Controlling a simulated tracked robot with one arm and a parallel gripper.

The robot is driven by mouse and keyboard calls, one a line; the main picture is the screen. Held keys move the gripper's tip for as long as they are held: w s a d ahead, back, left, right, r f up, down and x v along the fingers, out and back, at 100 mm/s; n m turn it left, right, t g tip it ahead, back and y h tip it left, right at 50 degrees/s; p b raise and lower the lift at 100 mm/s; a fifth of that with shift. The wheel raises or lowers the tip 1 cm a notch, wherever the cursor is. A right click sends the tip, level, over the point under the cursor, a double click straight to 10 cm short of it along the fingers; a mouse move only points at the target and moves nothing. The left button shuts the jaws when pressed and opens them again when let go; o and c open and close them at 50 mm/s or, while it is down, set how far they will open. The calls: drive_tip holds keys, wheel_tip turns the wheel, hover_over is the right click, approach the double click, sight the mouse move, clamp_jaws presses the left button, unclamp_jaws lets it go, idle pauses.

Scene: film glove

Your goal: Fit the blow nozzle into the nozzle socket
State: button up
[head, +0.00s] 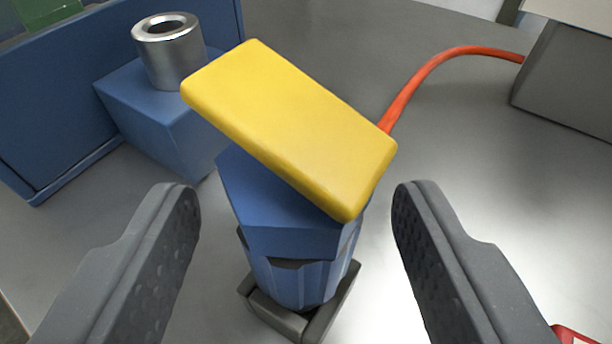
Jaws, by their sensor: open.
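What looks like the blow nozzle (290,228) has a blue faceted body and a wide yellow slab (290,125) on top. It stands in a small dark grey holder (272,316), and its lower end is hidden there. The likely nozzle socket (170,58) is a silver metal cylinder with a round dark hole, upright on a blue block (160,118) at upper left. My gripper (296,190) is open, with one finger on each side of the blue body. A gap shows on both sides, and nothing is held.
A blue upright panel (45,120) stands behind the block at left. An orange hose (430,75) runs from behind the yellow slab to the upper right, near a grey box (570,75). A red object (570,335) shows at lower right. The grey tabletop (470,180) is clear at right.

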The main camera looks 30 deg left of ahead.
drive_tip(key=b+x, duration=0.1)
drive_tip(key=x, duration=0.2)
drive_tip(key=shift+w+a+f, duration=0.1)
drive_tip(key=shift+w, duration=0.2)
drive_tip(key=c, duration=1.1)
